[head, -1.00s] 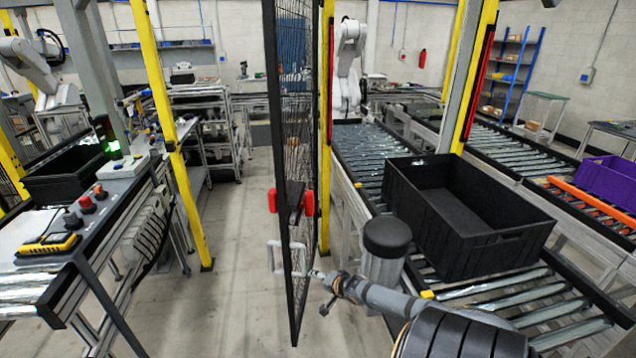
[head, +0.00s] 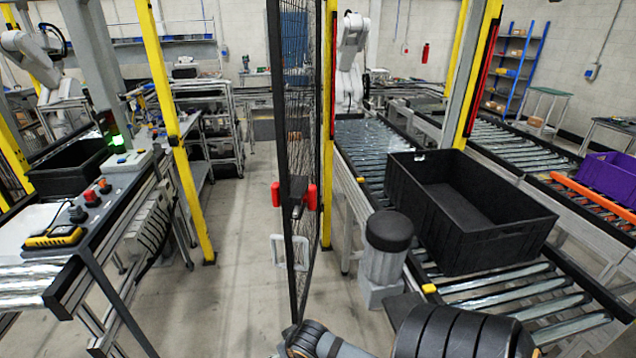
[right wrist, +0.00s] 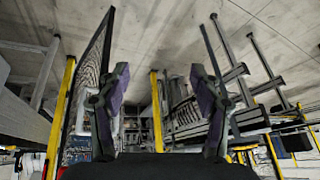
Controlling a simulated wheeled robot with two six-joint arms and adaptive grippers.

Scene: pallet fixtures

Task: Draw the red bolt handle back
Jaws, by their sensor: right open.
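The red bolt handle (head: 311,197) shows as red grips on both sides of a dark bolt housing, at the edge of the black mesh door (head: 300,120) in the head view. A pale U-shaped pull handle (head: 291,252) sits lower on the same door. My right arm enters at the bottom of the head view, and its gripper is out of that picture. In the right wrist view my right gripper (right wrist: 160,95) has its two fingers wide apart with nothing between them. The mesh door is left of the fingers there. My left gripper is not in view.
A yellow post (head: 327,130) stands just right of the door. A grey motor with a black cap (head: 388,232) and a roller conveyor with a black crate (head: 470,240) stand to the right. A control bench (head: 95,215) is at the left. The floor left of the door is clear.

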